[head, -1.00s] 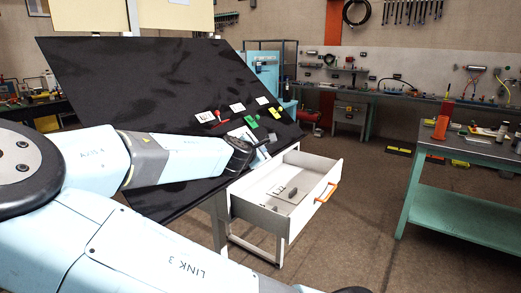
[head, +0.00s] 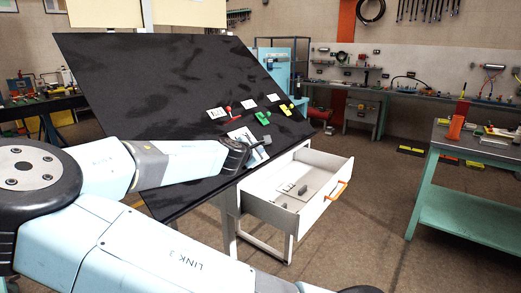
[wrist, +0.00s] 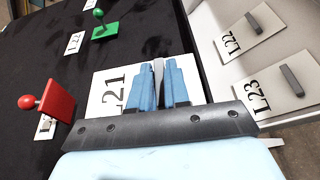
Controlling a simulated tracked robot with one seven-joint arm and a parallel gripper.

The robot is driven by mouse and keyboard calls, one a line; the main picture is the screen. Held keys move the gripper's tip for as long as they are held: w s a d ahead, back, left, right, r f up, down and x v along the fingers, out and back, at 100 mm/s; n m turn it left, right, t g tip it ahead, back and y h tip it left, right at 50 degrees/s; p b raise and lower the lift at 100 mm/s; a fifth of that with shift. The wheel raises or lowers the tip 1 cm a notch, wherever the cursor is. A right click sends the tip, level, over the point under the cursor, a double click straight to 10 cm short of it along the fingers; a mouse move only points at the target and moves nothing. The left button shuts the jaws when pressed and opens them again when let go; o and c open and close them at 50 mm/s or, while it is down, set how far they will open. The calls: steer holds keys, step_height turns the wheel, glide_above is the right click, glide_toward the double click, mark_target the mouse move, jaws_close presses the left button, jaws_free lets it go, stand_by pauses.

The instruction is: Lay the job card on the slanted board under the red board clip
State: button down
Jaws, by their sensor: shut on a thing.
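My gripper (wrist: 165,85) is shut on the grey grip bar of the white job card marked L21 (wrist: 106,88). In the head view the card (head: 242,134) is partly hidden by my gripper (head: 258,153). It is over the lower right part of the black slanted board (head: 170,85); I cannot tell if it touches. The red board clip (wrist: 54,103) is to the left of the card in the wrist view, apart from it. In the head view the red clip (head: 229,109) is up the board from the card. A label beside it is partly hidden.
A green clip (head: 262,117) and a yellow clip (head: 287,108) sit on the board, each with a label. An open white drawer (head: 322,205) below the board's right edge holds cards L22 (wrist: 232,42) and L23 (wrist: 258,98). A green bench (head: 470,165) stands at right.

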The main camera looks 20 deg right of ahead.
steer(key=shift+w+a+f, duration=0.3)
steer(key=shift+w+f, duration=0.1)
steer(key=shift+f, duration=0.15)
steer(key=shift+w+a+f, duration=0.25)
steer(key=shift+w+f, duration=0.15)
steer(key=shift+f, duration=0.15)
steer(key=c, duration=1)
jaws_free()
steer(key=v, duration=1.3)
steer(key=shift+s+a+r, duration=0.1)
steer(key=shift+s+a, duration=0.1)
steer(key=shift+s, duration=0.05)
